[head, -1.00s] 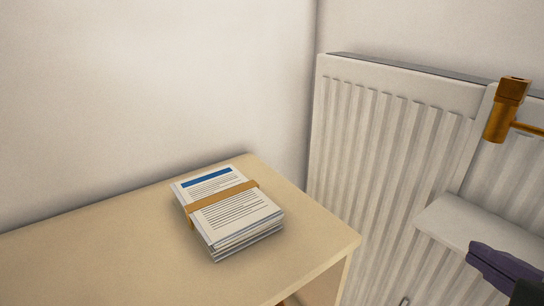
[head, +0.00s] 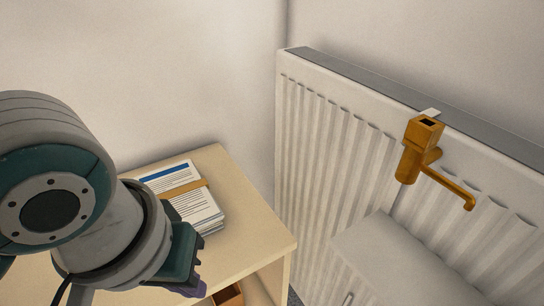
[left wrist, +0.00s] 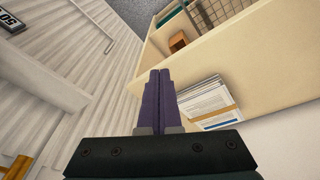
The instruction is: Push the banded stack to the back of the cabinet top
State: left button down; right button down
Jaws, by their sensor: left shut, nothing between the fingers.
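The banded stack (head: 190,203) is a pile of white printed sheets with a blue strip and a tan band. It lies flat on the pale wooden cabinet top (head: 245,230), near the wall, partly hidden by my left arm in the head view. My left gripper (head: 192,288) is in front of the stack, its purple fingers pointing down. In the left wrist view the fingers (left wrist: 158,85) are shut together and empty, with the stack (left wrist: 208,104) just right of them. I cannot tell whether they touch it. My right gripper is not in view.
A white ribbed radiator (head: 330,150) stands right of the cabinet, with an orange tap-like object (head: 422,150) at its top. A pale box-like unit (head: 390,255) is in front of the radiator. The cabinet's open inside holds an orange-brown item (left wrist: 178,41).

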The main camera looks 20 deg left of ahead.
pick_arm(q)
jog(key=w+a+f+n+y+b, duration=0.3)
jog(key=w+a+n+b, duration=0.15)
jog(key=w+n, duration=0.35)
jog(key=shift+m+g, duration=0.3)
jog(key=shift+m, duration=0.3)
jog(key=b+x, duration=0.3)
jog(key=x, duration=0.6)
jog(key=shift+w+d+f, duration=0.1)
jog(key=shift+w+f, duration=0.15)
jog(key=shift+f, duration=0.05)
jog(key=w+a, duration=0.2)
jog(key=shift+a+f, duration=0.1)
jog(key=shift+a, duration=0.15)
jog(key=shift+w+a+b, duration=0.3)
jog(key=shift+w, duration=0.05)
